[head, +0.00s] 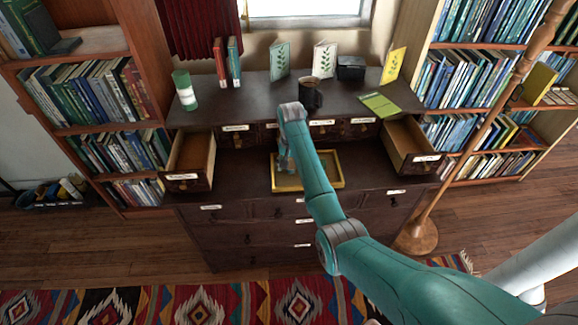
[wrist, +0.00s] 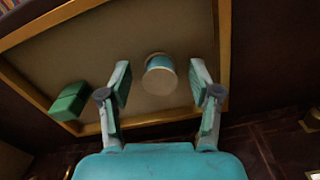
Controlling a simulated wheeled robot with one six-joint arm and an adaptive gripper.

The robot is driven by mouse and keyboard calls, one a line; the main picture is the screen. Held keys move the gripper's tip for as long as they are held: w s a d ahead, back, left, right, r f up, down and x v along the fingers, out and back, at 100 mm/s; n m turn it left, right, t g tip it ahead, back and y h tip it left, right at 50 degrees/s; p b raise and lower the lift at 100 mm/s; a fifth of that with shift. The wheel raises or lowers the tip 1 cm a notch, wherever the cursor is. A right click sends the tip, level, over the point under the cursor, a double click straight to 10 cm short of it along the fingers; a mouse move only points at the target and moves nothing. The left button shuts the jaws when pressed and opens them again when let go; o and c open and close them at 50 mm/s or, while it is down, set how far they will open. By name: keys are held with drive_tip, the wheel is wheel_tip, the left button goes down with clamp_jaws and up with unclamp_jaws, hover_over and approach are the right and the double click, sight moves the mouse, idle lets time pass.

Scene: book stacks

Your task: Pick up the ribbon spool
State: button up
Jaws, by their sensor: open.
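The ribbon spool (wrist: 160,76), a short teal cylinder with pale ends, is in the yellow-rimmed tray (wrist: 227,60) in the wrist view. My gripper (wrist: 162,84) is open, with one finger on each side of the spool. I cannot tell whether the fingers touch it. In the head view my gripper (head: 286,160) is over the left part of the tray (head: 325,187), and the arm hides part of the tray. I cannot make out the spool there.
A green block (wrist: 69,102) lies by the tray's rim, left of the spool. Open drawers stand at left (head: 188,183) and right (head: 425,158) of the desk. A dark mug (head: 310,96), a green-and-white cylinder (head: 185,92) and several books stand on the upper shelf.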

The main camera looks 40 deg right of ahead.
drive_tip(key=shift+f, duration=0.1)
drive_tip(key=c, duration=0.9)
